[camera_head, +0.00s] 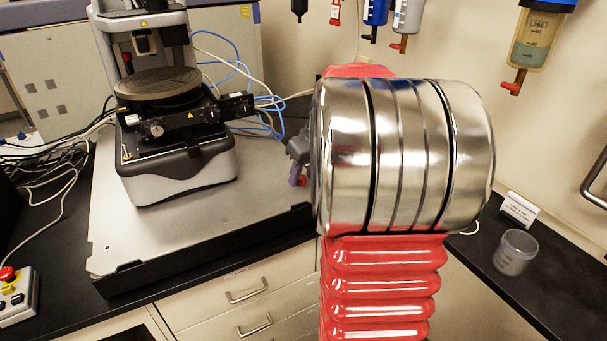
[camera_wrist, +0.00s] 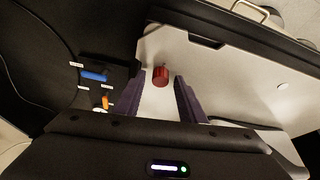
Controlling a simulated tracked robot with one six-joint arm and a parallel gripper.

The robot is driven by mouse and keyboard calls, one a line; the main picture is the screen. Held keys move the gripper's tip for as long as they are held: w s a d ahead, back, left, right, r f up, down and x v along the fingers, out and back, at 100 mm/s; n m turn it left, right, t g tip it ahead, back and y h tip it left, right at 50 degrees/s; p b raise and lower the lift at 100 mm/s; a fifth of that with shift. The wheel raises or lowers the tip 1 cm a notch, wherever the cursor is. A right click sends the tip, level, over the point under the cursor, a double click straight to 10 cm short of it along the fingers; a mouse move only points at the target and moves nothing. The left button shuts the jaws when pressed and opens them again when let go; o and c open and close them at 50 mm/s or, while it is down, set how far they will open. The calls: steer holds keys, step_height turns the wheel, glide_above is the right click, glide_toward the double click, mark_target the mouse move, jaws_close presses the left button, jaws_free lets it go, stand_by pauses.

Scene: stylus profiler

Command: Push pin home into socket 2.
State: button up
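My gripper (camera_wrist: 159,83) shows two purple fingers standing apart in the wrist view, with gaps on both sides of a red cylindrical piece (camera_wrist: 161,75) seen between them. The red piece appears to be over or on the pale plate; I cannot tell its height or whether it is the pin. A blue piece (camera_wrist: 93,75) and an orange piece (camera_wrist: 104,102) sit at a dark block to the left, beside small white labels. I cannot read the labels or tell which is socket 2. In the head view a purple finger of my gripper (camera_head: 297,174) shows; my arm hides the rest.
The stylus profiler (camera_head: 178,150) with its round dark stage stands on a pale plate (camera_head: 245,215) left of my arm. Cables lie behind it. A clear cup (camera_head: 515,252) and a white sign (camera_head: 519,210) are on the right bench. A control box (camera_head: 14,297) is at lower left.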

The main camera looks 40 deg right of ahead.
mark_target(304, 178)
steer(key=shift+r, duration=0.1)
steer(key=shift+r, duration=3.4)
steer(key=shift+r, duration=0.1)
steer(key=v, duration=1.3)
steer(key=shift+s+r, duration=0.15)
steer(key=shift+r, duration=0.1)
